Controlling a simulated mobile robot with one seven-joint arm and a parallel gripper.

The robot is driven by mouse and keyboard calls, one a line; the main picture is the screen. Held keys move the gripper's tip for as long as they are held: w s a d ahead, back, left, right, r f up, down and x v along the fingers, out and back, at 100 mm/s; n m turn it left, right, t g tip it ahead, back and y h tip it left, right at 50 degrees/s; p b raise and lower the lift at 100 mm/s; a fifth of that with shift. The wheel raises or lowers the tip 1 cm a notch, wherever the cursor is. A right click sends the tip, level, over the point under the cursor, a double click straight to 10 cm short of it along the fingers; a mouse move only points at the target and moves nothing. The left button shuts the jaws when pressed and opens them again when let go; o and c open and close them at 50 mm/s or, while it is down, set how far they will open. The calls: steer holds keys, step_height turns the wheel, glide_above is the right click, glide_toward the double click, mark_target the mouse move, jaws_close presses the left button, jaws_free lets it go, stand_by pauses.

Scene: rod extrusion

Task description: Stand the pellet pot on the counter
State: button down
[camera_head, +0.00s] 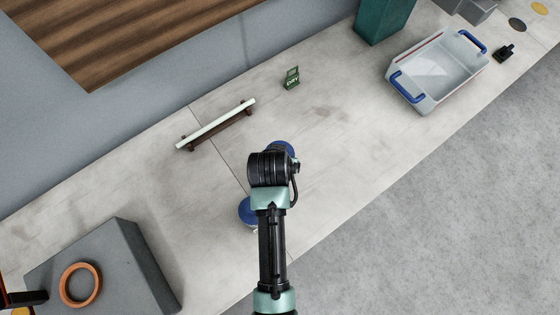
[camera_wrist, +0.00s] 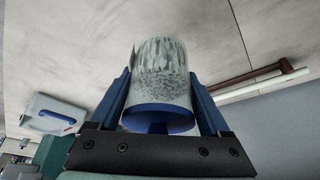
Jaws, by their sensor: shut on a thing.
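The pellet pot (camera_wrist: 160,80) is a clear cylinder with grey specks inside and a blue end (camera_wrist: 157,118) facing the wrist camera. My gripper (camera_wrist: 160,90) is shut on it, with one blue finger on each side. The pale counter (camera_head: 340,150) lies beyond the pot in the wrist view. In the head view my arm hides my fingers and most of what is below them. Blue round patches show beside the arm at its left (camera_head: 248,210) and behind the wrist (camera_head: 280,148); I cannot tell which belongs to the pot, or whether the pot touches the counter.
A dark rack with a pale rod (camera_head: 216,126) and a green DRY sign (camera_head: 292,77) stand behind. A clear bin with blue handles (camera_head: 420,88) is at right. A grey block (camera_head: 125,270) bears an orange ring (camera_head: 81,285).

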steer(key=shift+f, duration=3.55)
jaws_free()
steer(key=shift+f, duration=0.15)
